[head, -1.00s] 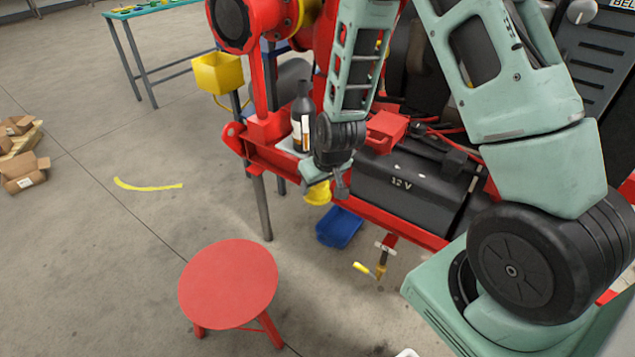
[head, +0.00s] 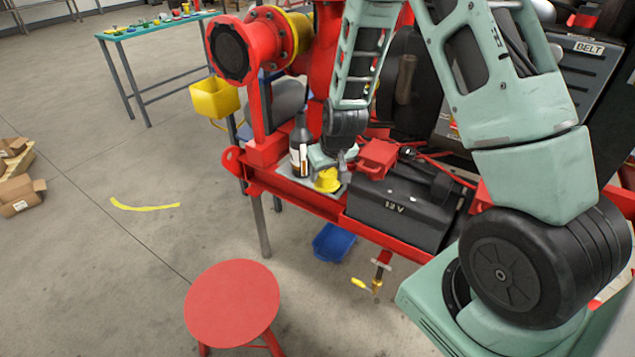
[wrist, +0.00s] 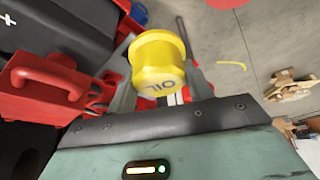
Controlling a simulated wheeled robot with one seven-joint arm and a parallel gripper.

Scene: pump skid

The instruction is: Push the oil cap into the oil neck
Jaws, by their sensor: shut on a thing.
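The yellow oil cap (head: 328,181), lettered OIL, is held in my gripper (head: 335,160). In the head view it appears over the grey tray at the front of the red skid, beside a dark bottle; whether it touches the tray cannot be told. In the wrist view the oil cap (wrist: 158,62) sits between the two grey fingers, its lettering facing the camera. The oil neck cannot be made out in either view.
A dark bottle (head: 300,147) stands just left of my gripper. A red box (head: 377,158) and a black 12 V battery (head: 400,205) lie to the right. A red stool (head: 232,304) stands in front, and a blue bin (head: 333,243) lies below the skid.

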